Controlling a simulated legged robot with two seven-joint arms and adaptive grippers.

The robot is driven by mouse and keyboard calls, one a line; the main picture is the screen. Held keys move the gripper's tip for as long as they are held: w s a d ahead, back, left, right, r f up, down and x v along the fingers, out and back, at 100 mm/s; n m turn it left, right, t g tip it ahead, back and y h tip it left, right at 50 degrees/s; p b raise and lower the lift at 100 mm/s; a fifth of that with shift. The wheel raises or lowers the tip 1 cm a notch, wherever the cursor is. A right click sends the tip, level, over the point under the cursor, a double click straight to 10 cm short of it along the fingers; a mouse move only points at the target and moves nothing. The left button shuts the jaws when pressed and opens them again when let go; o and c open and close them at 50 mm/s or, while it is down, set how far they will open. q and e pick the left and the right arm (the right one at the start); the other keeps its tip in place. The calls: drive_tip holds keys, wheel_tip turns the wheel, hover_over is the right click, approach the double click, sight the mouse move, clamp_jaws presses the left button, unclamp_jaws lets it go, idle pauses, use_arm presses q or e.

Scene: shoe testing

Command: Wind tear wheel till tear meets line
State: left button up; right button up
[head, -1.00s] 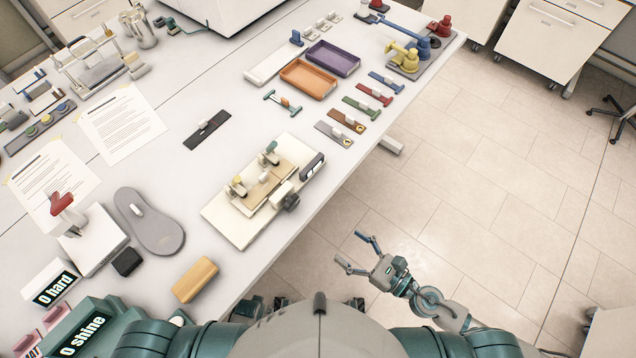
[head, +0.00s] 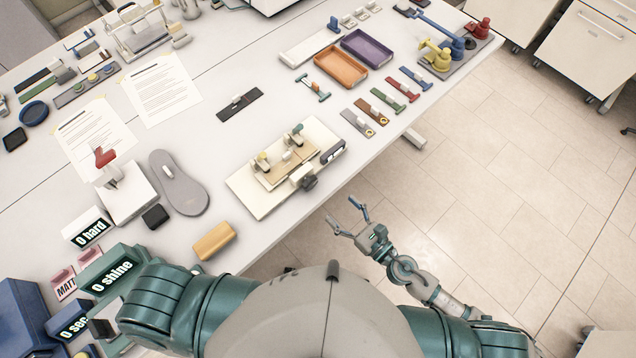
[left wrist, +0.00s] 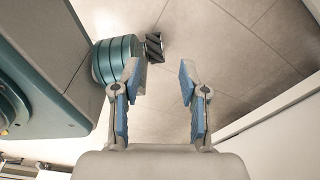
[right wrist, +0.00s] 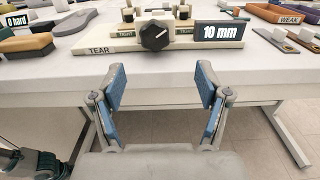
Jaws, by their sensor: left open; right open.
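The tear tester is a cream base (head: 247,197) with clamps on top, near the table's front edge. Its dark faceted wheel (head: 309,183) sits on the front side; the right wrist view shows the wheel (right wrist: 156,35) face-on, with a white mark. A TEAR label (right wrist: 100,50) is to its left and a display reading 10 mm (right wrist: 220,32) to its right. My right gripper (head: 342,212) is open and empty, off the table edge, short of the wheel and apart from it. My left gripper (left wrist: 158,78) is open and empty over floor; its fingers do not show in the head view.
A tan block (head: 214,241) and a grey shoe sole (head: 180,184) lie left of the tester. Several coloured strips (head: 380,111) lie to its right, with an orange tray (head: 338,67) behind. The table's front edge (right wrist: 165,98) is close to my right gripper.

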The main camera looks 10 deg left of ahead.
sight(312, 185)
drive_tip(key=x, duration=0.3)
drive_tip(key=p+x, duration=0.1)
drive_tip(key=x, duration=0.3)
drive_tip(key=s+a+p+x, duration=0.1)
drive_tip(key=x, duration=0.3)
drive_tip(key=shift+f, duration=0.1)
drive_tip(key=shift+w+d, duration=0.1)
drive_tip(key=shift+d, duration=0.8)
drive_tip(key=shift+c, duration=0.7)
drive_tip(key=shift+a, duration=0.3)
drive_tip(key=c, duration=0.8)
drive_tip(key=shift+a, duration=0.2)
drive_tip(key=shift+c, duration=1)
drive_tip(key=shift+a, duration=0.1)
use_arm(q)
drive_tip(key=shift+s+a+r, duration=0.4)
drive_tip(key=shift+s+a, duration=0.05)
drive_tip(key=shift+s, duration=0.2)
drive_tip(key=shift+s+a+r, duration=0.4)
drive_tip(key=shift+s+a, duration=0.05)
drive_tip(key=shift+s, duration=0.15)
